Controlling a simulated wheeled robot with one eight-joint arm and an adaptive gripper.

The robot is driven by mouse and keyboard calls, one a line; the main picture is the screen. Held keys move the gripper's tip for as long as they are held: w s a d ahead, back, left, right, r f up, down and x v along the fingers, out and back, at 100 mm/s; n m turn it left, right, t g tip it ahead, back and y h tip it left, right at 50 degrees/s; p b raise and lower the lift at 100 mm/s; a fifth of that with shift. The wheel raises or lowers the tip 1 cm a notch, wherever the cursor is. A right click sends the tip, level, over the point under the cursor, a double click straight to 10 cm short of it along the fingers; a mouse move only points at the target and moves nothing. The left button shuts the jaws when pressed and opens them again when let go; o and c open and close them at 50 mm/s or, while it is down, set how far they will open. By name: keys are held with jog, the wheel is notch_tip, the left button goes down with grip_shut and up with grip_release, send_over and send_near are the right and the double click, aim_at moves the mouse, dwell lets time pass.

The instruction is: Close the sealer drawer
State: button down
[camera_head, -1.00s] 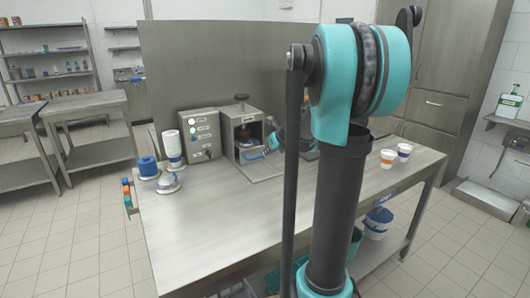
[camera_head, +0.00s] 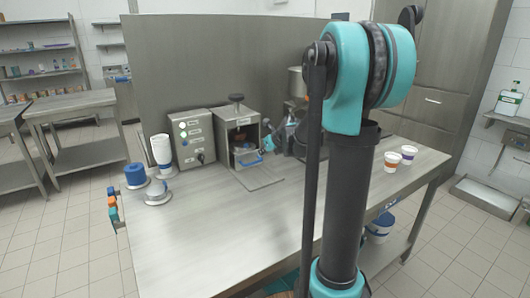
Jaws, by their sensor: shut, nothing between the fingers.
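The sealer (camera_head: 226,138) is a grey metal box with a dark knob on top, on the worktable's back part. Its front is open, and a dark part shows inside. The drawer's blue handle (camera_head: 250,162) shows low at the front; how far out the drawer stands is hard to tell. My gripper (camera_head: 266,147) is small in the view, just right of the sealer's front opening and close to the handle. It is shut and empty. Whether it touches the handle or drawer cannot be told. My arm hides part of the table to the right.
A control box (camera_head: 192,140) with lit buttons stands left of the sealer. A cup stack (camera_head: 162,150) and a blue roll (camera_head: 136,175) stand further left. Two cups (camera_head: 409,154) stand at the right. The worktable's (camera_head: 215,225) front is clear.

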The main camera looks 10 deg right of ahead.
aim_at(253, 153)
jog(key=shift+x, duration=3.45)
jog(key=shift+a, duration=0.1)
jog(key=w, duration=0.1)
jog(key=w+a, duration=0.1)
jog(key=w, duration=0.1)
jog(key=shift+w+a, duration=0.2)
jog(key=shift+r, duration=0.1)
jog(key=shift+w, duration=0.1)
jog(key=shift+r, duration=0.15)
